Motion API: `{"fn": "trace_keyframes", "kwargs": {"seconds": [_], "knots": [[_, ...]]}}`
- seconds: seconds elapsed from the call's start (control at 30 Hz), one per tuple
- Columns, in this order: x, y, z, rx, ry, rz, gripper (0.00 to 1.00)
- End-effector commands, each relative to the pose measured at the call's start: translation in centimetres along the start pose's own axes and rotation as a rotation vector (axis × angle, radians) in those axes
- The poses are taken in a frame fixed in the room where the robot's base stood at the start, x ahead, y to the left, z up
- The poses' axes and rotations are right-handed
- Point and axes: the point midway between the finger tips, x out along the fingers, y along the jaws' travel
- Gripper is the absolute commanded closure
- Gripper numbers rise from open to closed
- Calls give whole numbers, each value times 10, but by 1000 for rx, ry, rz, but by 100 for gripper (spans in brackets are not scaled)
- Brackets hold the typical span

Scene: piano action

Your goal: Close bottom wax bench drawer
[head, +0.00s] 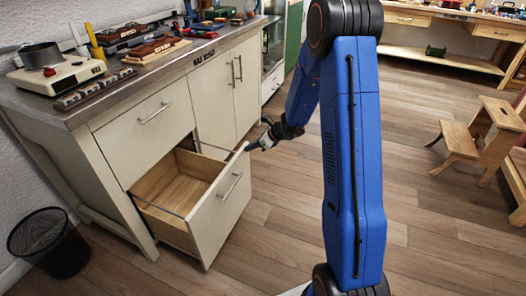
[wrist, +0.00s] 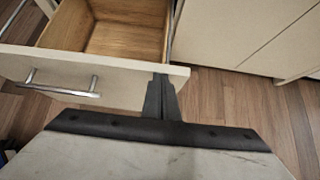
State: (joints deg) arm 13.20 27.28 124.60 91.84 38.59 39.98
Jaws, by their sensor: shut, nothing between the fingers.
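The bottom drawer (head: 222,205) of the wax bench stands pulled out, with its wooden inside (head: 178,186) empty. Its front panel is cream with a metal bar handle (head: 230,187). In the wrist view the drawer front (wrist: 115,80) and handle (wrist: 62,88) also show, with the open drawer box behind. My gripper (head: 252,147) is shut and empty. Its fingertips are at the top edge of the drawer front near its right end, seen also in the wrist view (wrist: 160,84). I cannot tell whether they touch the panel.
The closed upper drawer (head: 145,122) is above, and cabinet doors (head: 235,85) are to its right. The bench top holds a wax heater (head: 57,74) and tools. A black wire bin (head: 50,245) stands at the left. A wooden step stool (head: 480,135) is at the right; floor between is clear.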

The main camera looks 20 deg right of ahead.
Motion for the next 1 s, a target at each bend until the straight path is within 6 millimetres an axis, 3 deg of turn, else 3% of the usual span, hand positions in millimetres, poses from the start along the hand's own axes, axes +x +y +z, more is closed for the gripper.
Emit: {"fn": "trace_keyframes", "kwargs": {"seconds": [0.6,1.0], "knots": [[128,1,117,-3,0,2,100],[178,0,164,0,0,0,100]]}}
